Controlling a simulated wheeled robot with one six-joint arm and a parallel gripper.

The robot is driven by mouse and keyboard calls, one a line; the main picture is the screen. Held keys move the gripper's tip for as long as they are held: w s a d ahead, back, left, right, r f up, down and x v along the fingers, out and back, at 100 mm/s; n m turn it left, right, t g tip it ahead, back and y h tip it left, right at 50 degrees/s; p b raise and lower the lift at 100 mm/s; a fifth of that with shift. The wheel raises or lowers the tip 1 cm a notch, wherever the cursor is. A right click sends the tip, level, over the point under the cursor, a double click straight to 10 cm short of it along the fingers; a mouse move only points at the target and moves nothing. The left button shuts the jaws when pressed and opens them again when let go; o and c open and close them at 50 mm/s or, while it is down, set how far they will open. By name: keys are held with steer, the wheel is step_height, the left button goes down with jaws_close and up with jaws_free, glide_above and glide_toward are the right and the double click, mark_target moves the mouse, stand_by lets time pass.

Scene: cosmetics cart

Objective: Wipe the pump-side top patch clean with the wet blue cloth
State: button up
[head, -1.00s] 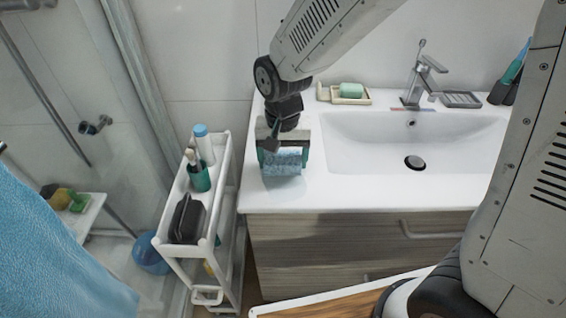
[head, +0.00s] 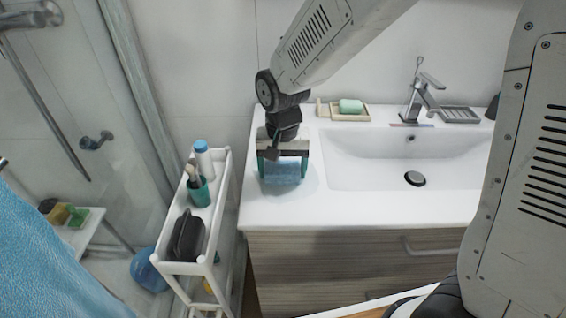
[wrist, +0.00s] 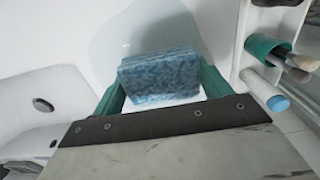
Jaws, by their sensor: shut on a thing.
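My gripper (head: 283,176) is over the white vanity top (head: 262,212), left of the basin. Its teal fingers are shut on the blue cloth (head: 282,170), a mottled blue block. In the wrist view the cloth (wrist: 160,74) sits between the two fingers of my gripper (wrist: 162,88). A pale grey, wet-looking patch (wrist: 125,38) lies on the white top around and beyond the cloth. The cloth is down at or very near the surface; I cannot tell whether it touches. The top directly under the cloth is hidden. I make out no pump.
A white cart (head: 223,180) stands left of the vanity with a blue-capped bottle (head: 203,160), a teal cup (head: 199,192) of brushes and a black bag (head: 187,236). The basin (head: 350,165) and tap (head: 420,95) lie right. Green soap (head: 351,106) sits behind.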

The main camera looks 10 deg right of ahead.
mark_target(283, 199)
steer(key=shift+s+a+r, duration=0.1)
steer(key=shift+s+a, duration=0.1)
steer(key=shift+s, duration=0.85)
steer(key=shift+s+a, duration=0.2)
steer(key=shift+s, duration=0.9)
steer(key=shift+s+a+r, duration=0.1)
steer(key=shift+s+a, duration=0.1)
steer(key=shift+s, duration=0.85)
step_height(283, 199, up, 7)
